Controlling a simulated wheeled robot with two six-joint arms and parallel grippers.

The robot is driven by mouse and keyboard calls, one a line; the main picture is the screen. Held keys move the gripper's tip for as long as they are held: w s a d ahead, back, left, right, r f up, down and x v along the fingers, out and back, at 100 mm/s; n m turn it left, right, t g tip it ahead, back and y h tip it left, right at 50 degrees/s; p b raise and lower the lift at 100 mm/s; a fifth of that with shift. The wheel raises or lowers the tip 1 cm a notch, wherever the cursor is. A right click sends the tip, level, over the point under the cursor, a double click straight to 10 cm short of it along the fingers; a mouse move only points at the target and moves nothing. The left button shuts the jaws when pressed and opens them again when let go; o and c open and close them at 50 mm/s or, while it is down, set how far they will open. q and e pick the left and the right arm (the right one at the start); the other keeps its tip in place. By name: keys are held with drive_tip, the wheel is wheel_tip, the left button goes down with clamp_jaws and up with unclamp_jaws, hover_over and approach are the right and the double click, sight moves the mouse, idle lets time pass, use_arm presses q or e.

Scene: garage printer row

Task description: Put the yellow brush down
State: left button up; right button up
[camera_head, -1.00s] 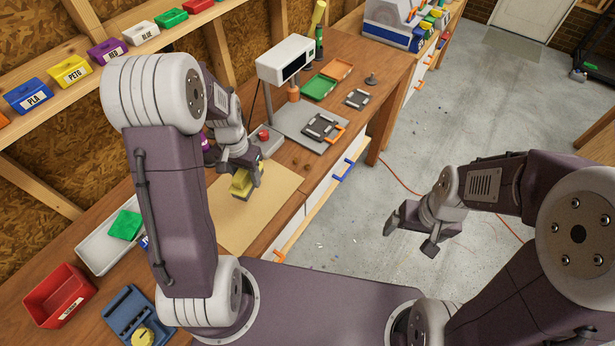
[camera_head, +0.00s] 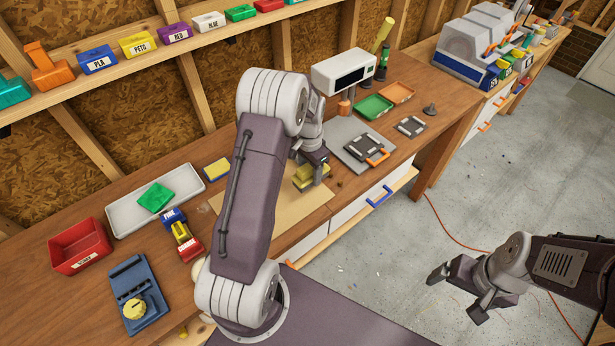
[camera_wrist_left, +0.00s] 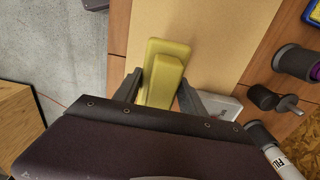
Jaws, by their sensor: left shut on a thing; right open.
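The yellow brush (camera_head: 304,180) is between the fingers of my left gripper (camera_head: 316,176), over the tan mat (camera_head: 290,210) on the workbench. In the left wrist view the brush (camera_wrist_left: 165,72) sits between the two fingertips (camera_wrist_left: 160,92), with the mat (camera_wrist_left: 215,35) beneath and beside it. The gripper is shut on it. I cannot tell whether the brush touches the mat. My right gripper (camera_head: 462,290) is open and empty, out over the concrete floor.
A red bin (camera_head: 80,246), a white tray (camera_head: 125,210) with a green piece, and a blue fixture (camera_head: 135,295) stand on the left of the bench. The printer (camera_head: 345,72) with its grey base (camera_head: 350,140) stands just right of the mat. The mat's front part is bare.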

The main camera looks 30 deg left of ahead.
sight(306, 179)
use_arm(q)
drive_tip(key=shift+w+a+f, duration=0.1)
drive_tip(key=shift+a+f, duration=0.15)
drive_tip(key=shift+a, duration=0.25)
drive_tip(key=shift+w+a+f, duration=0.1)
drive_tip(key=shift+a+f, duration=0.1)
drive_tip(key=shift+a, duration=0.25)
drive_tip(key=f, duration=0.2)
drive_tip(key=f+p, duration=0.1)
drive_tip(key=shift+d+f, duration=0.25)
drive_tip(key=shift+f, duration=0.1)
drive_tip(key=shift+a+f, duration=0.15)
drive_tip(key=shift+f, duration=0.15)
drive_tip(key=o, duration=1.3)
